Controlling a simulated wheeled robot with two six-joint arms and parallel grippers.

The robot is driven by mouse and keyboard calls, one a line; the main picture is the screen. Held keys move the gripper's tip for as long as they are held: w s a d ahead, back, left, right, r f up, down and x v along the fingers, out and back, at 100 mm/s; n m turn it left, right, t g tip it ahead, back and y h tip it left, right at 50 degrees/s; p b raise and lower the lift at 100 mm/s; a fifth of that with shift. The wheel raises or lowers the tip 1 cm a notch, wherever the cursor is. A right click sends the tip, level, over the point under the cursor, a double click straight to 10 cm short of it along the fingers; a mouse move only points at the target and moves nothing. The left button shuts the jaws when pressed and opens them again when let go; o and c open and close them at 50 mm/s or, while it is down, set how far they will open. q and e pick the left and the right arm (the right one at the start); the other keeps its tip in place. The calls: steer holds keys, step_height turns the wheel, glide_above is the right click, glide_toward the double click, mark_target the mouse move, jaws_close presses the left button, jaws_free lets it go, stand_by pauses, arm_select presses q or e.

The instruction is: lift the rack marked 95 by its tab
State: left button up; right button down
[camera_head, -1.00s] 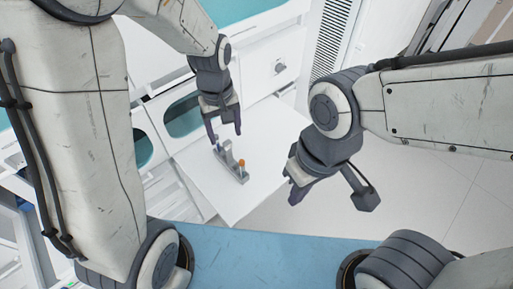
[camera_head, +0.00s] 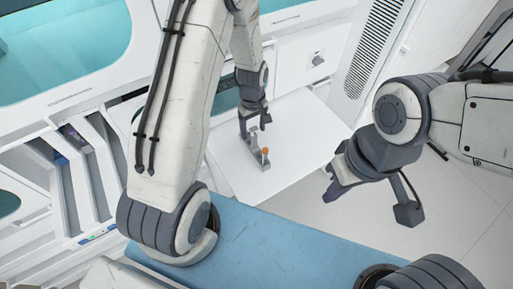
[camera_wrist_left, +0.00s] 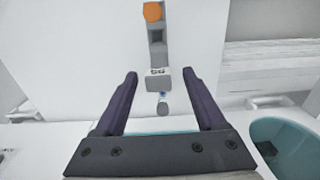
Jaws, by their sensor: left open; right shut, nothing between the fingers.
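A small grey rack (camera_head: 256,157) stands on the white tabletop (camera_head: 300,140), with an orange-capped tube (camera_head: 265,152) at its near end. In the left wrist view the rack (camera_wrist_left: 157,52) lies ahead, orange cap (camera_wrist_left: 152,12) at the top. A white label (camera_wrist_left: 158,72) on its near block has dark digits, seemingly an upside-down 95. A small blue-and-grey piece (camera_wrist_left: 162,104) shows between the fingers; I cannot tell whether it is the tab. My left gripper (camera_head: 254,126) is open, over the rack's far end, not visibly gripping it. My right gripper (camera_head: 333,189) is shut and empty, right of the table.
White cabinets with teal windows (camera_head: 70,45) stand behind and left of the table. A blue surface (camera_head: 265,240) lies in front, near my arm bases. A slatted vent panel (camera_head: 377,45) is at the back right. The tabletop around the rack is clear.

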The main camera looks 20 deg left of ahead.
arm_select(q)
steer(key=shift+d+f, duration=0.1)
steer(key=shift+f, duration=0.85)
jaws_close()
steer(key=shift+r, duration=0.15)
